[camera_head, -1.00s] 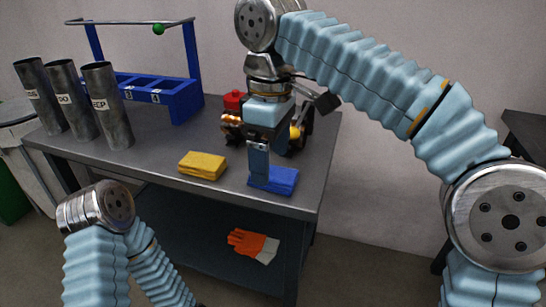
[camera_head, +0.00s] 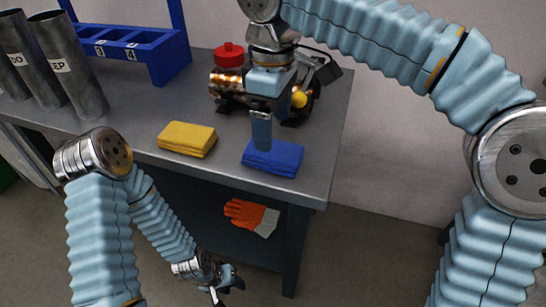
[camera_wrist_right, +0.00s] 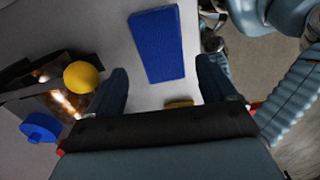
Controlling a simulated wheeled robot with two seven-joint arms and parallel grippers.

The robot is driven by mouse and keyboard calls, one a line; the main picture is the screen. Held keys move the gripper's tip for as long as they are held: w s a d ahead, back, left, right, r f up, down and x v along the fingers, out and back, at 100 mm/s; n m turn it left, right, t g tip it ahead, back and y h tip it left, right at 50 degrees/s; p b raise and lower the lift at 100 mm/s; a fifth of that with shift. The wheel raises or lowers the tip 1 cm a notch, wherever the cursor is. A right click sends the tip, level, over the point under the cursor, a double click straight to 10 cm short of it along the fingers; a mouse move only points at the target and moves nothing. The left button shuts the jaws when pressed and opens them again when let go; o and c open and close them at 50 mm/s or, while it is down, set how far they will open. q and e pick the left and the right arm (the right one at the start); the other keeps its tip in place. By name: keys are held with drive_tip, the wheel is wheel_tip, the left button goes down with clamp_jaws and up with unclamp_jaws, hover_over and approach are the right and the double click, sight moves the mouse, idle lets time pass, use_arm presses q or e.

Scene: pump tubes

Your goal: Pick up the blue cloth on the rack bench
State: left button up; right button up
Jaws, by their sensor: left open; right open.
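The blue cloth (camera_head: 280,158) lies folded near the front right corner of the rack bench (camera_head: 312,165). My right gripper (camera_head: 261,140) points down over the cloth's left part, and its finger hides a little of it. Whether a fingertip touches the cloth cannot be told. My left gripper (camera_head: 222,287) hangs low in front of the bench, open and away from the cloth.
A folded yellow cloth (camera_head: 187,139) lies left of the blue one. A pump with a red cap (camera_head: 229,55) and a yellow knob (camera_head: 299,99) stands behind. Metal tubes (camera_head: 68,68) and a blue rack (camera_head: 165,62) are at the left. Orange gloves (camera_head: 250,216) lie on the lower shelf.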

sight(273, 155)
wheel_tip(273, 155, down, 6)
drive_tip(key=shift+r+b, duration=0.15)
drive_tip(key=shift+b, duration=0.65)
drive_tip(key=c, duration=0.8)
drive_tip(key=shift+r, duration=0.1)
